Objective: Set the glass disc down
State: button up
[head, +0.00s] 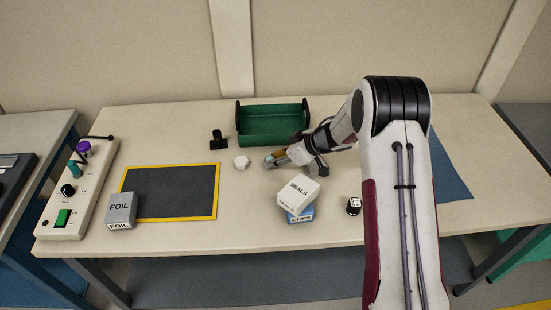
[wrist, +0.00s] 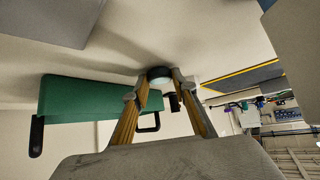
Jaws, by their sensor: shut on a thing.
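My gripper (head: 275,158) is low over the table, in front of the green bin, and also shows in the wrist view (wrist: 158,88). Its two yellow-padded fingers are shut on the glass disc (wrist: 158,75), a small round piece with a dark rim and a pale face. In the head view the disc (head: 269,159) is a small bluish patch at the fingertips, mostly hidden. I cannot tell whether it touches the table.
The green bin (head: 272,139) stands behind the gripper. A white hexagonal piece (head: 241,162) and a small black part (head: 218,140) are to the left. The SEALS box (head: 299,190) sits on the CLIPS box (head: 300,215) in front. A yellow-edged dark mat (head: 178,190) lies further left.

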jog(key=shift+f, duration=0.15)
jog(key=o, duration=1)
jog(key=shift+r, duration=0.2)
jog(key=shift+v, duration=6)
